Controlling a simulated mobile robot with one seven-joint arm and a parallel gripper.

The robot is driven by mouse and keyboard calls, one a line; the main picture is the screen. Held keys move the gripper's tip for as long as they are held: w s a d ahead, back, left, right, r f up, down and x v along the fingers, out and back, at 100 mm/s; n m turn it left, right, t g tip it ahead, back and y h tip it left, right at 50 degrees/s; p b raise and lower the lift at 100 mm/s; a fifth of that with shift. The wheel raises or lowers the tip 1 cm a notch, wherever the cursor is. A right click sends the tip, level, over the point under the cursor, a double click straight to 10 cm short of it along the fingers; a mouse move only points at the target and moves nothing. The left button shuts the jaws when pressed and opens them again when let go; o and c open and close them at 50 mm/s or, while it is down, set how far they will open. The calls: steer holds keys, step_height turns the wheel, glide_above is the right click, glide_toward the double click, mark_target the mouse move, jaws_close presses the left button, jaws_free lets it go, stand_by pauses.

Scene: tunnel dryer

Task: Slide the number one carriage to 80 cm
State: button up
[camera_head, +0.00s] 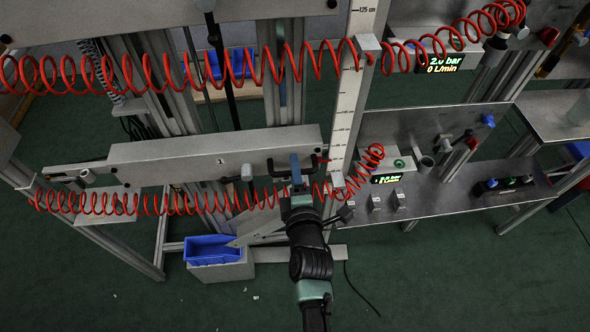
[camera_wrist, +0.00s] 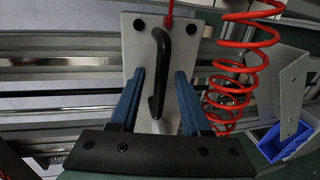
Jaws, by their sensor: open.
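The number one carriage (camera_head: 180,156) shows in the head view as a long grey beam marked 1, left of the upright scale (camera_head: 349,90). In the wrist view a black bow handle (camera_wrist: 162,60) is bolted to a pale plate (camera_wrist: 132,50). My gripper (camera_head: 298,165) is at the beam's right end. In the wrist view its blue fingers (camera_wrist: 160,74) are open, one on each side of the handle, with gaps showing. The beam's right end is partly hidden by my gripper.
Red coiled hoses (camera_head: 150,203) run below and above the beam, close to my arm; coils also show in the wrist view (camera_wrist: 238,70). A blue bin (camera_head: 212,250) stands below. A bench with gauges (camera_head: 470,190) is at right.

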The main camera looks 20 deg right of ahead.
jaws_close()
stand_by(1.5)
